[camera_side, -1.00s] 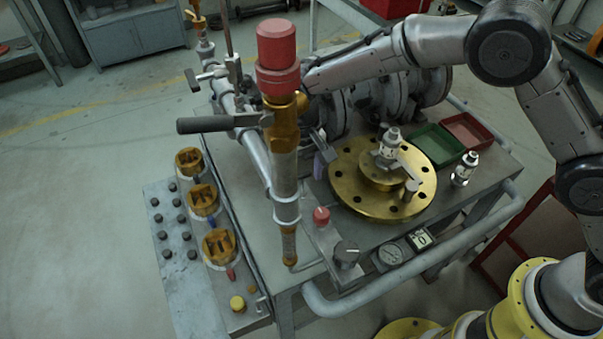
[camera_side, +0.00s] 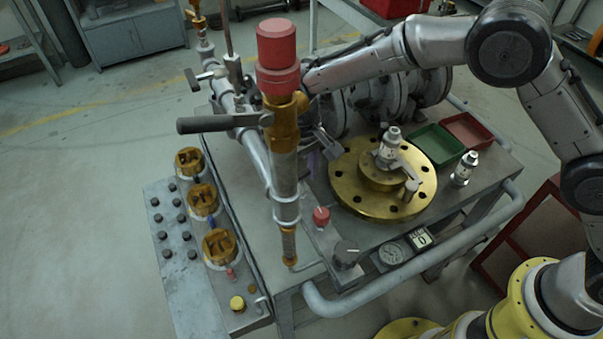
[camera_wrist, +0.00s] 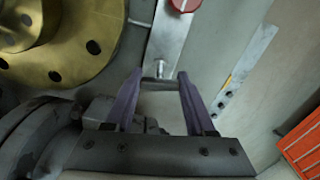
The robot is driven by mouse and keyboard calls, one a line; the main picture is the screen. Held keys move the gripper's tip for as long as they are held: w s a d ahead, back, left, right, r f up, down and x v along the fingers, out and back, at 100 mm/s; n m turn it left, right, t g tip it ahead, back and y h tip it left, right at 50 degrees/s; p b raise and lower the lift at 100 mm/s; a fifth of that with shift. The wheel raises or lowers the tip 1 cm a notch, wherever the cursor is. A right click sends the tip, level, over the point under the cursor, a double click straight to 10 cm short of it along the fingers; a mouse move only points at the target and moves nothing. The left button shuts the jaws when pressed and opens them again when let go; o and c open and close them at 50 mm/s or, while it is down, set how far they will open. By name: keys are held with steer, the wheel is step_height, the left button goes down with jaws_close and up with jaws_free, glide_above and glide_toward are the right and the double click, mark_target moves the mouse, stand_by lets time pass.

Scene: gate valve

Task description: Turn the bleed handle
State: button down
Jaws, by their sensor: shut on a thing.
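My gripper (camera_wrist: 161,80) shows in the wrist view with two purple fingers. A short grey bar, which I take to be the bleed handle (camera_wrist: 157,85), spans the gap between the fingertips, and the fingers are shut on it. A small bright stem sits at the middle of the bar, at the end of a pale metal strip. In the side view my gripper (camera_side: 313,160) is just right of the red-capped column, partly hidden behind it. The handle cannot be made out clearly there.
The red-capped column (camera_side: 284,170) carries a long dark lever (camera_side: 215,123). A brass flange (camera_side: 350,196) lies to the right of my gripper. A red knob (camera_side: 321,216) and a dark knob (camera_side: 346,255) stand in front. Green (camera_side: 437,146) and red trays (camera_side: 466,132) are farther right.

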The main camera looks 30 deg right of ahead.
steer(key=n, duration=0.7)
steer(key=shift+r, duration=0.1)
steer(key=n, duration=0.3)
steer(key=shift+n, duration=2.3)
steer(key=shift+c, duration=1.2)
jaws_free()
